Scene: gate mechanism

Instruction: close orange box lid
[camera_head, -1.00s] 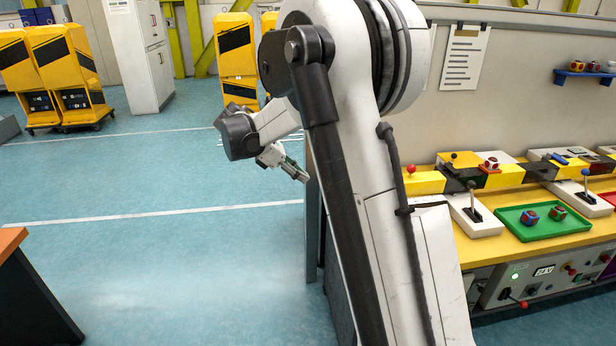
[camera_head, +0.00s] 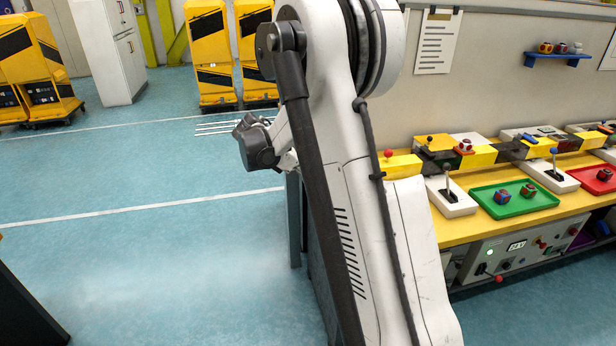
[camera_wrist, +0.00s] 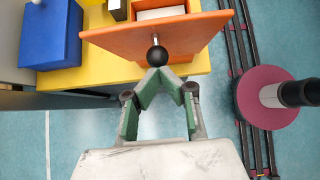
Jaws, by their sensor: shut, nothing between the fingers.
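The orange box (camera_wrist: 188,7) stands on a yellow surface at the top of the wrist view, with a pale interior partly showing. Its orange lid (camera_wrist: 120,41) stands open toward me as a flat panel with a round black knob (camera_wrist: 157,56) on it. My gripper (camera_wrist: 160,73) has green fingers that meet at the tips and hold nothing. The fingertips are right at the knob in the picture; I cannot tell whether they touch it. In the head view the orange box is not visible, and my arm hides the gripper's fingers.
A blue box (camera_wrist: 50,35) sits on the yellow surface (camera_wrist: 110,73), left of the orange box. Right of it, dark rails (camera_wrist: 236,45) run along the floor beside a maroon disc (camera_wrist: 262,116). A workbench (camera_head: 470,228) with levers and a green tray (camera_head: 541,198) stands right.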

